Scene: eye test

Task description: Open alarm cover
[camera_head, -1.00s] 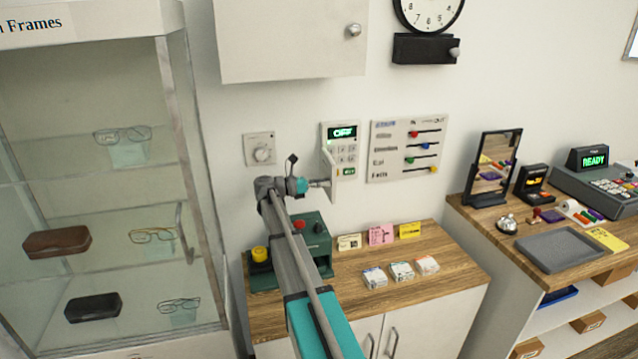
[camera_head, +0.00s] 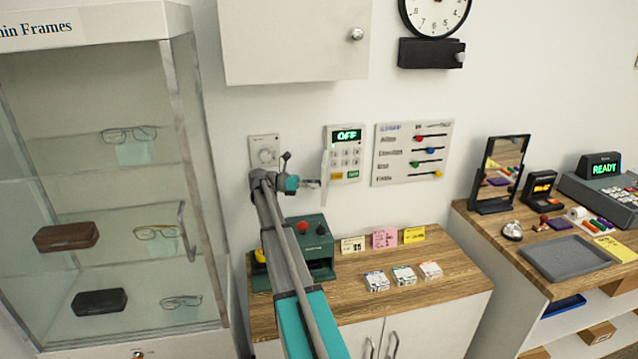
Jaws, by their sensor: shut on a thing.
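The alarm panel (camera_head: 346,163) is a white wall keypad with a green lit display reading OFF. Its keys show, along with a green and a yellow button at the bottom. The alarm cover (camera_head: 325,163) is a thin pale flap at the panel's left edge. It stands out from the wall, seen nearly edge-on, with the keys uncovered. My gripper (camera_head: 316,183) is at the cover's lower left side and is shut on it. The fingertips are small here and their exact hold is hard to make out.
A slider board (camera_head: 412,152) hangs right of the panel, and a wall cabinet (camera_head: 292,40) above. A green machine (camera_head: 318,250) stands on the wooden counter (camera_head: 440,262) below. A glass display case (camera_head: 185,130) is at left.

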